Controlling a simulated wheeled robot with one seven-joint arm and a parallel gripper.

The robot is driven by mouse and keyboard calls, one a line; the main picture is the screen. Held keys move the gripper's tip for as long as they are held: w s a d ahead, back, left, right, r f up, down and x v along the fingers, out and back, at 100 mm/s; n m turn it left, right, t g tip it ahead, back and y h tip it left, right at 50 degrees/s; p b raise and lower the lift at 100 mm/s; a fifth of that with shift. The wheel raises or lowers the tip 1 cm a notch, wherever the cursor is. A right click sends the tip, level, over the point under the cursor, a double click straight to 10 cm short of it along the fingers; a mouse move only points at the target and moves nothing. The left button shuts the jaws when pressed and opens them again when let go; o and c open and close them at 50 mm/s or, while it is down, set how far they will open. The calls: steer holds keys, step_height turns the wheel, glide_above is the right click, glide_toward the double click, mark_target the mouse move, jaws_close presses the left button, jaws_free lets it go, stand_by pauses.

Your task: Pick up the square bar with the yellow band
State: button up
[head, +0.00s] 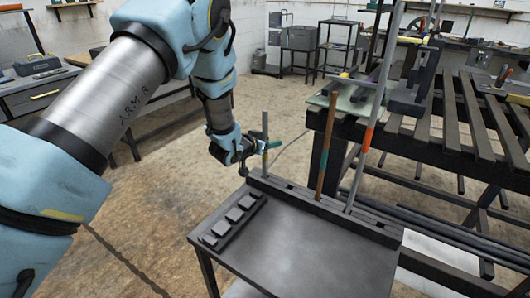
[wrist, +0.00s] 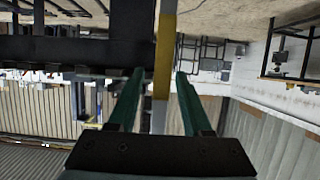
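The square bar with the yellow band stands upright at the left end of the dark rack; its grey top (head: 265,122) shows in the head view. In the wrist view its yellow band (wrist: 165,45) runs between the fingertips, with grey bar beyond it. My gripper (head: 264,148) is at the bar's upper part, coming from the left. In the wrist view my gripper (wrist: 160,78) is open, with green fingers on both sides of the bar. The band is largely hidden in the head view.
A brown bar with a teal band (head: 325,135) and a taller pale bar with an orange band (head: 368,138) stand in the same rack (head: 300,198). Grey blocks (head: 236,215) lie on the dark cart top (head: 300,240). A slatted bench (head: 455,125) stands behind at right.

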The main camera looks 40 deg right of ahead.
jaws_close()
stand_by(1.2)
